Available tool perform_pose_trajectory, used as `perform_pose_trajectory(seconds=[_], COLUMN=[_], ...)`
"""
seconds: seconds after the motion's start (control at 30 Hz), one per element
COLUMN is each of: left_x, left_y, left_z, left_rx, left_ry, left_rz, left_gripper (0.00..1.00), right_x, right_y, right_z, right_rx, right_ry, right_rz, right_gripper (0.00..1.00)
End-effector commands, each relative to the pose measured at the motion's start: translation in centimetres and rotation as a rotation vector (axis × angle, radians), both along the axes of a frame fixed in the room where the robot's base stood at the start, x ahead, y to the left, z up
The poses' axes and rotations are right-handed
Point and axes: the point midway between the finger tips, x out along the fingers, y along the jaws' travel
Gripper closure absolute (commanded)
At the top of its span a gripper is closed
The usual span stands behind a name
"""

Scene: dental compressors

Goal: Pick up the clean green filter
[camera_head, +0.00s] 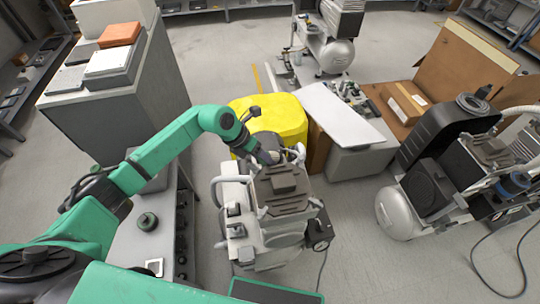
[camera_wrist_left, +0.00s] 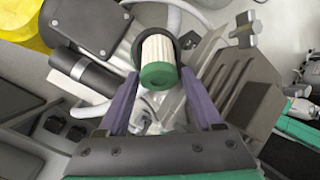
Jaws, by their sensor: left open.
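The green filter (camera_wrist_left: 157,50) shows in the left wrist view as a pale pleated cylinder with a green end cap. Its cap faces my left gripper (camera_wrist_left: 158,78), and its far end meets a dark round part of the compressor. In the head view, my left gripper (camera_head: 268,156) is at the top back of the grey-white compressor (camera_head: 262,215); the filter is hidden there. My right gripper is not in view.
A yellow container (camera_head: 270,117) stands just behind the compressor. A dark green round object (camera_head: 147,221) lies on the table at the left. A grey cabinet (camera_head: 125,95) stands beyond my left arm. Another compressor (camera_head: 440,185) stands at the right. Open floor lies at the front right.

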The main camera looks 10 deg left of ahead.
Motion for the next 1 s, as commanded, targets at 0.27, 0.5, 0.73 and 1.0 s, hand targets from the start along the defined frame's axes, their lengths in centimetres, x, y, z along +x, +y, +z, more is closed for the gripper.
perform_pose_trajectory(seconds=[0.27,0.5,0.73,1.0], left_x=[0.0,0.0,0.1,0.2], left_y=[0.0,0.0,0.0,0.0], left_z=[-0.1,-0.1,0.7,7.1], left_rx=[0.0,0.0,0.001,0.0], left_ry=[0.0,-0.001,-0.003,-0.011], left_rz=[-0.001,-0.001,-0.002,-0.003], left_gripper=[0.64,1.0,1.0,1.0], right_x=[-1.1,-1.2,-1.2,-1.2], right_y=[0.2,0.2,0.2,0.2], right_z=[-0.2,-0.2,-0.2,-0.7], right_rx=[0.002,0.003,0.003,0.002], right_ry=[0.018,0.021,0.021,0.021], right_rz=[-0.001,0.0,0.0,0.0], right_gripper=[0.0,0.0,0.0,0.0])
